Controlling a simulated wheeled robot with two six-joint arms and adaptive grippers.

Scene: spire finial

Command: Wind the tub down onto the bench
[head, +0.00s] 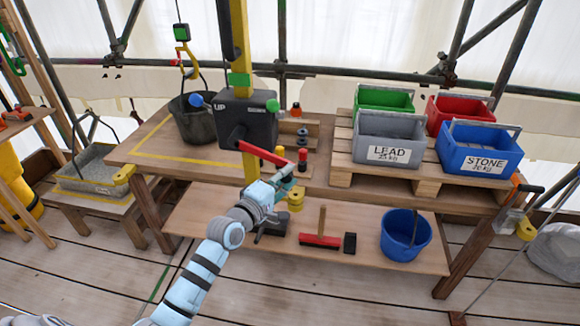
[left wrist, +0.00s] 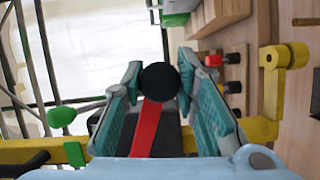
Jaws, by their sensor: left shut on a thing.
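The dark tub (head: 192,125) hangs from a hook on a line at the back left of the bench (head: 150,150), over the yellow outlined area. I cannot tell whether its base touches the bench. The black winch box (head: 247,118), marked UP, sits on a yellow post right of the tub. Its red crank arm (head: 262,153) slopes down to the right and also shows in the left wrist view (left wrist: 146,128). My left gripper (head: 287,172) is shut on the black crank knob (left wrist: 159,81) at the arm's end. My right gripper is not in view.
A pallet (head: 345,170) at the right bears green, red, grey LEAD (head: 390,127) and blue STONE (head: 478,150) crates. The lower shelf holds a red brush (head: 320,241) and a blue bucket (head: 405,236). A grey tray (head: 97,170) stands on a low table at left.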

